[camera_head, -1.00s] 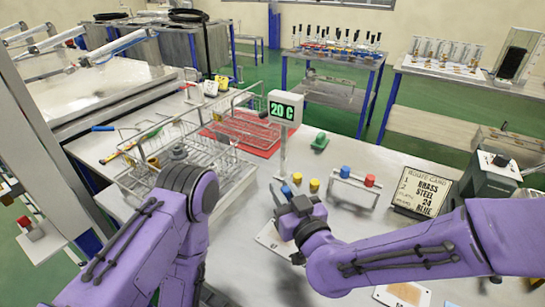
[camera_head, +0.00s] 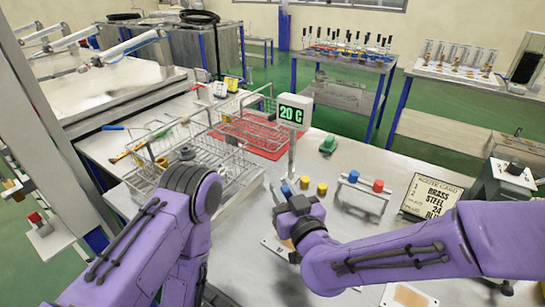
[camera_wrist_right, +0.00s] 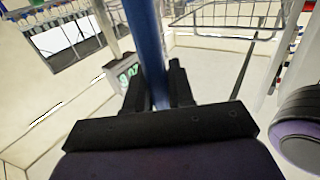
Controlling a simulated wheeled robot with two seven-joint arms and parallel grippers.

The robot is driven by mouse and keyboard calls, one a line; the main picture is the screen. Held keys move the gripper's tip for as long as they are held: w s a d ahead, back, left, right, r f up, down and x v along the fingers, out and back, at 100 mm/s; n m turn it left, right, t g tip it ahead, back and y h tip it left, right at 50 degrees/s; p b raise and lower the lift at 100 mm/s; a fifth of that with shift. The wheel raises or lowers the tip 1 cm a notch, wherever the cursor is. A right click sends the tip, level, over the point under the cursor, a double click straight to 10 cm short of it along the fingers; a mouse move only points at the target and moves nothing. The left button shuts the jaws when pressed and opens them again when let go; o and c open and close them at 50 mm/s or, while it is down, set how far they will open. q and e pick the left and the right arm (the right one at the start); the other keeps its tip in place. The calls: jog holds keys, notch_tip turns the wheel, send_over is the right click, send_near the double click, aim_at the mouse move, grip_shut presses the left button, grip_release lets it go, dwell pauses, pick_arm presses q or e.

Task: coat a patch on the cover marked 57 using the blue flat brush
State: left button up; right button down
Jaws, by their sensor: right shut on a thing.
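My right gripper (camera_head: 285,203) is shut on a blue handle (camera_wrist_right: 147,45), which stands between its fingers in the right wrist view. A bit of that blue handle (camera_head: 287,190) shows at the gripper in the head view; its bristle end cannot be made out. A flat plate with a brownish patch (camera_head: 276,249) lies on the table just below the right gripper, partly hidden by my right arm. Another plate with a tan patch (camera_head: 408,297) lies at the bottom edge. I cannot read the number 57 on either. My left arm shows, but its gripper is hidden.
A 20 C display (camera_head: 293,112) stands on a post behind the right gripper. Wire baskets (camera_head: 190,160) and a red mat (camera_head: 262,150) are to the left. A rack with blue and red knobs (camera_head: 362,195) and a route card (camera_head: 430,196) are to the right.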

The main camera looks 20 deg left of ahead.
notch_tip(320, 180, up, 8)
jog(key=a+p, duration=0.2)
jog(key=p, duration=0.4)
jog(key=shift+w, duration=0.25)
jog(key=shift+a, duration=0.1)
dwell(0.8)
